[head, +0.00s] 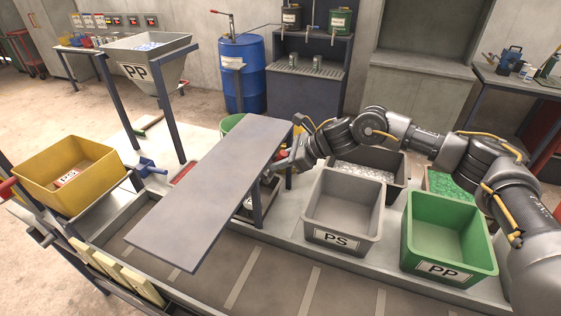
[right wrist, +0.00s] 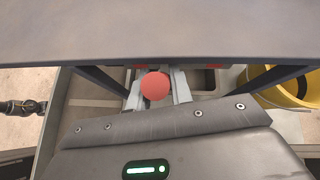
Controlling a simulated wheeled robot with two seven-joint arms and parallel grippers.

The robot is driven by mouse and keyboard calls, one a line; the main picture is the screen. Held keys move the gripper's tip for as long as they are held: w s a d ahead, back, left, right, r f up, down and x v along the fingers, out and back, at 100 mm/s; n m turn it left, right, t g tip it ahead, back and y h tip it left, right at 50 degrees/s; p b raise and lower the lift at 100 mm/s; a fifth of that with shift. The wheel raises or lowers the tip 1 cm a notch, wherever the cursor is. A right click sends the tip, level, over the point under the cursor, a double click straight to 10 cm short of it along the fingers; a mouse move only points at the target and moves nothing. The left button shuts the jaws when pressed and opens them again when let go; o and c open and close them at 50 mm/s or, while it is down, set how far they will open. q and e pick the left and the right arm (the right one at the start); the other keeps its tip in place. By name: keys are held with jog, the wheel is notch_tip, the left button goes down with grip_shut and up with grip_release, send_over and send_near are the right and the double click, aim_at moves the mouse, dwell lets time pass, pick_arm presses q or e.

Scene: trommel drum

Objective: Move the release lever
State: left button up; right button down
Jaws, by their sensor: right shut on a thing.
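A round red knob (right wrist: 156,86), which looks like the end of the release lever, shows in the right wrist view. It sits between the two grey fingers of my right gripper (right wrist: 158,92), which is shut on it. In the head view my right gripper (head: 273,174) reaches in from the right to the right edge of the long grey sloped panel (head: 215,180). The knob and the rest of the lever cannot be made out there; the panel and my gripper cover that spot. My left gripper is not in view.
A grey PS bin (head: 344,238) and a green PP bin (head: 441,269) stand right of the panel, below my right arm. A yellow bin (head: 50,192) stands at the left. A PP hopper (head: 150,73) and a blue drum (head: 243,90) are behind.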

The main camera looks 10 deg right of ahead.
jog(key=c, duration=1.3)
grip_release()
jog(key=shift+o, duration=0.2)
jog(key=b+v, duration=0.4)
jog(key=v, duration=0.6)
jog(key=shift+d+r, duration=0.25)
jog(key=shift+d, duration=0.05)
jog(key=shift+s, duration=0.1)
